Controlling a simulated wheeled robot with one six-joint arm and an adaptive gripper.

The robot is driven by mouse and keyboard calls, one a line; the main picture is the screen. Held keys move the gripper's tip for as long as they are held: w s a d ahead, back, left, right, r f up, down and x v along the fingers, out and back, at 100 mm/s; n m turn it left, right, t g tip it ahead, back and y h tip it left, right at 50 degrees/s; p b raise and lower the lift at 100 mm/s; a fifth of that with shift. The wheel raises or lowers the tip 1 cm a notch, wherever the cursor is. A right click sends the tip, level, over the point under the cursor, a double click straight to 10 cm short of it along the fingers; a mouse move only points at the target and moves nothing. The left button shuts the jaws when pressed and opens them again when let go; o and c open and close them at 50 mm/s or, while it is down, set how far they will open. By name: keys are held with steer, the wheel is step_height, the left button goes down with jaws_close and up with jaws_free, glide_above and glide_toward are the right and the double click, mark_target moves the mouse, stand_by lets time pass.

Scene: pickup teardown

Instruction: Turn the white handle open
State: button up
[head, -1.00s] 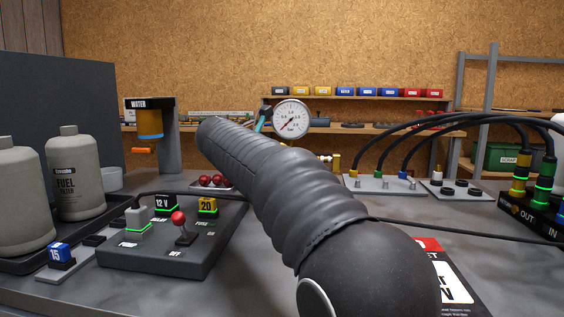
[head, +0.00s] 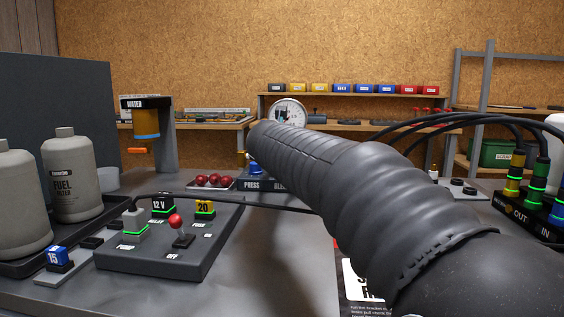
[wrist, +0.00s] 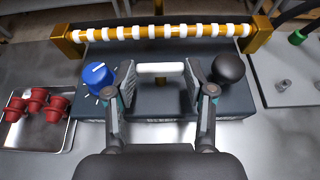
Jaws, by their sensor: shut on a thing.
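The white handle (wrist: 160,69) is a short bar lying level in the wrist view, on a dark block (wrist: 155,103). My gripper (wrist: 160,80) has one finger at each end of the bar and is shut on it. A blue knob (wrist: 97,74) with a white mark sits left of the fingers, and a black ball knob (wrist: 228,68) sits to the right. In the head view the dark block (head: 252,185) shows partly, with a "PRESS" label; my arm hides the handle and the fingers.
A brass rail with white rings (wrist: 160,32) runs behind the handle. A tray of red parts (wrist: 38,133) lies left of the block. A pale plate (wrist: 285,85) lies right. In the head view, a switch box (head: 165,250) stands left, and a gauge (head: 288,112) stands behind my arm.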

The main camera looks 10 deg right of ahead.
stand_by(0.4)
steer(key=o, duration=1.2)
steer(key=shift+c, duration=0.2)
steer(key=v, duration=1.2)
